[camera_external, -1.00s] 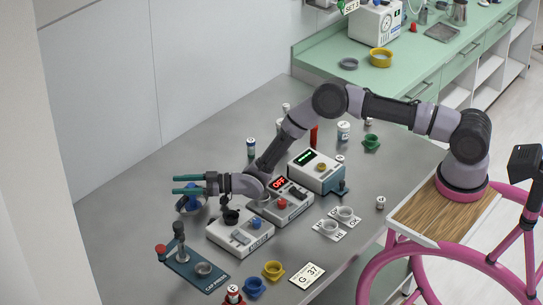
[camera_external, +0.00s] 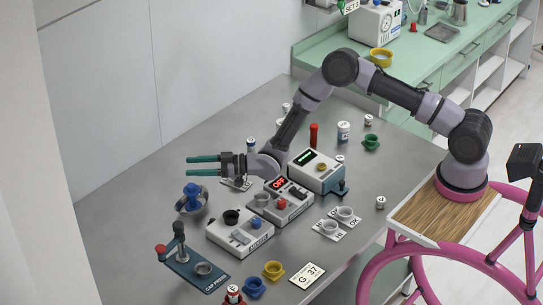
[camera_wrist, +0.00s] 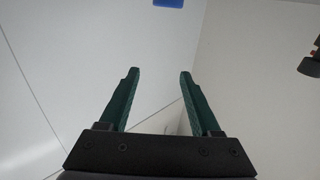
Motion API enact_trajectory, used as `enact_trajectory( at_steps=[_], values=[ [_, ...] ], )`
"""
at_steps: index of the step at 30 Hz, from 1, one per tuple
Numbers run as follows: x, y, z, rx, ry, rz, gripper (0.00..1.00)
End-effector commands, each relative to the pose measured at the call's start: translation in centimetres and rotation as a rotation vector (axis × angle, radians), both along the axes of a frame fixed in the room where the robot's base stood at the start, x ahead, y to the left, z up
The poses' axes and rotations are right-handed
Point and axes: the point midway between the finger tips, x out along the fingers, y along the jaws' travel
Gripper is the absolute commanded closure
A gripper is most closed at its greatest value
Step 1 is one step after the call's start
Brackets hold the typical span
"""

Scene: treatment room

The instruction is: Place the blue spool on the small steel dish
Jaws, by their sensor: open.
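The blue spool (camera_external: 192,191) stands upright on the small steel dish (camera_external: 204,201), at the left of the grey table in the external view. It looks to be within the dish's rim. My gripper (camera_external: 188,166) is open, with its green fingers pointing left, above and clear of the spool. In the wrist view my gripper (camera_wrist: 157,75) shows two parted fingers with nothing between them. A blue patch shows at the top edge there; I cannot tell what it is.
A capping press (camera_external: 180,262) stands in front of the dish. A grey device with a black cup (camera_external: 231,217) and a box with a red OFF display (camera_external: 278,184) stand to the right. Yellow (camera_external: 273,269) and blue cups (camera_external: 254,287) are at the front.

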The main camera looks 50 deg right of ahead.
Motion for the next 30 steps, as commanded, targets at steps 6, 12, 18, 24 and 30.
enact_trajectory(
  at_steps=[6,12,18,24,30],
  values=[
    [0.0,0.0,0.4,0.000,0.000,0.000,0.36],
    [1.1,-1.6,4.0,-0.037,0.027,-0.021,0.36],
    [2.3,-7.4,12.6,-0.142,0.132,-0.106,0.36],
    [0.3,-15.3,20.7,-0.231,0.263,-0.233,0.36],
    [-4.9,-23.8,27.6,-0.274,0.409,-0.381,0.36]
  ],
)
